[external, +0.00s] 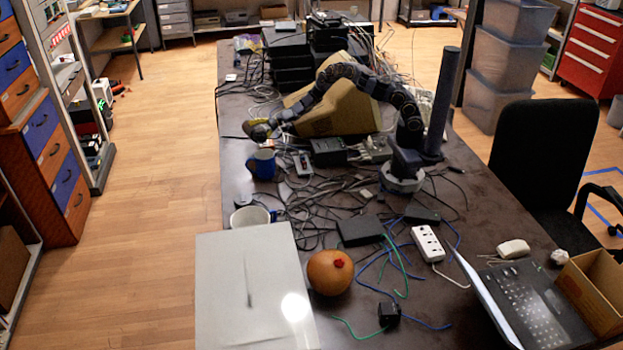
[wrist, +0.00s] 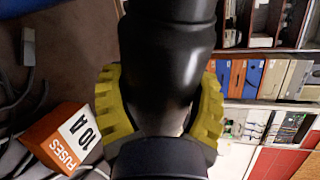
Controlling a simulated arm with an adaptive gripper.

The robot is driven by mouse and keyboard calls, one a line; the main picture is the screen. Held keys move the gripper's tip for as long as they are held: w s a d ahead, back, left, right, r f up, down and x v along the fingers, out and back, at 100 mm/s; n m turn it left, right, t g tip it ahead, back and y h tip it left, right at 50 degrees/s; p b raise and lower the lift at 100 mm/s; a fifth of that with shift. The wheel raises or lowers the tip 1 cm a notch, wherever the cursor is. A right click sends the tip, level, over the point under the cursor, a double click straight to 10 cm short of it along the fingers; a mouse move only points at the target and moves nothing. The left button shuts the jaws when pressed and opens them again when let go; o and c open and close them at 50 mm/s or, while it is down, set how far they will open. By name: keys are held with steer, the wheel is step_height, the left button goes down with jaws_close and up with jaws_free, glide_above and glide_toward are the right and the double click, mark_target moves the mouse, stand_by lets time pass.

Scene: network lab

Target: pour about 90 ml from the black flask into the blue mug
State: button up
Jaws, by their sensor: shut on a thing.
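The black flask (wrist: 168,50) fills the middle of the wrist view, between the yellow ridged fingers of my gripper (wrist: 165,115). My gripper is shut on it. In the external view my gripper (external: 258,130) is held above the left edge of the table, just above and slightly left of the blue mug (external: 262,165). The mug stands upright on the table. The flask is hard to make out there, so its tilt and any liquid cannot be told. The inside of the mug is not clear.
An orange and white fuse box (wrist: 68,138) lies beside the gripper in the wrist view. A white mug (external: 250,217) stands nearer the camera, behind a grey panel (external: 245,290). Tangled cables and black boxes crowd the table (external: 465,215). An orange round object (external: 330,274) sits in front.

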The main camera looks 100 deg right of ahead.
steer(key=shift+a+r, duration=0.25)
steer(key=shift+r, duration=0.15)
steer(key=shift+a+r+n, duration=0.25)
steer(key=shift+r+n, duration=0.1)
steer(key=shift+n, duration=0.25)
steer(key=shift+w+d+f+n, duration=0.1)
steer(key=shift+d+n, duration=0.2)
steer(key=shift+d, duration=0.15)
stand_by(0.3)
steer(key=shift+d+h, duration=0.1)
steer(key=shift+h, duration=0.3)
stand_by(1.0)
